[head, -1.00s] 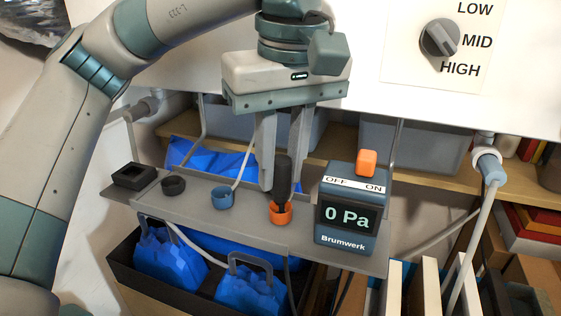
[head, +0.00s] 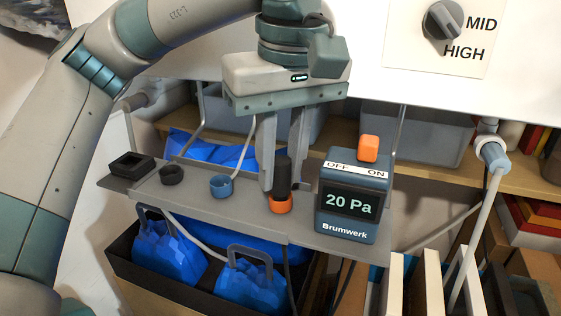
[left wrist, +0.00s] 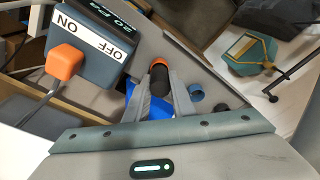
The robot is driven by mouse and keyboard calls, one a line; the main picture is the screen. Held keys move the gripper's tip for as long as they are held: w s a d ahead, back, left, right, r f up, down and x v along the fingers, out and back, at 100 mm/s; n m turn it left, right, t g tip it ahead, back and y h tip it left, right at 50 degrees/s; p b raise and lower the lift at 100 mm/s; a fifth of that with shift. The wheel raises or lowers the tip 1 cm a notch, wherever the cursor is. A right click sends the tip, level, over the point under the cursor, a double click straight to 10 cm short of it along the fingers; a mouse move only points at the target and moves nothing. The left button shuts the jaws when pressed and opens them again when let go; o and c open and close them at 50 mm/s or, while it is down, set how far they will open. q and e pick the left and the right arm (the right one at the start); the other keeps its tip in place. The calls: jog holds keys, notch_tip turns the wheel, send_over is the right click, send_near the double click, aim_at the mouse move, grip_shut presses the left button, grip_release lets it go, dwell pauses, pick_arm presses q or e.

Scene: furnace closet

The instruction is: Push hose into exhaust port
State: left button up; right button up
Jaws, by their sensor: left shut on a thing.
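A short black cylinder (head: 283,172) stands upright with its lower end in an orange ring-shaped holder (head: 280,205) on the grey shelf. My left gripper (head: 280,186) comes down from above, its two fingers shut on the black cylinder. The left wrist view shows the cylinder (left wrist: 160,82) between the fingers, with the orange ring (left wrist: 158,62) around its far end. How deep the cylinder sits is hidden. No part labelled exhaust port is visible.
A Brumwerk meter (head: 352,195) reading 20 Pa, with an orange switch (head: 368,148), stands close right of the cylinder. A blue cup (head: 221,187), a black ring (head: 172,175) and a black square socket (head: 131,165) line the grey shelf (head: 240,217) to the left.

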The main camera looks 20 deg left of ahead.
pick_arm(q)
jog(key=shift+f, duration=0.3)
jog(key=o, duration=1.1)
jog(key=shift+r, duration=0.1)
jog(key=shift+s+d+r+p, duration=0.15)
jog(key=shift+r+p, duration=0.85)
jog(key=shift+r, duration=0.3)
jog(key=shift+s+d+r+p, duration=0.1)
jog(key=shift+s+r+p, duration=0.05)
jog(key=shift+r+p, duration=1)
jog(key=shift+s+d+r+p, duration=0.15)
jog(key=shift+r+p, duration=0.65)
jog(key=shift+r, duration=0.7)
jog(key=shift+f, duration=0.1)
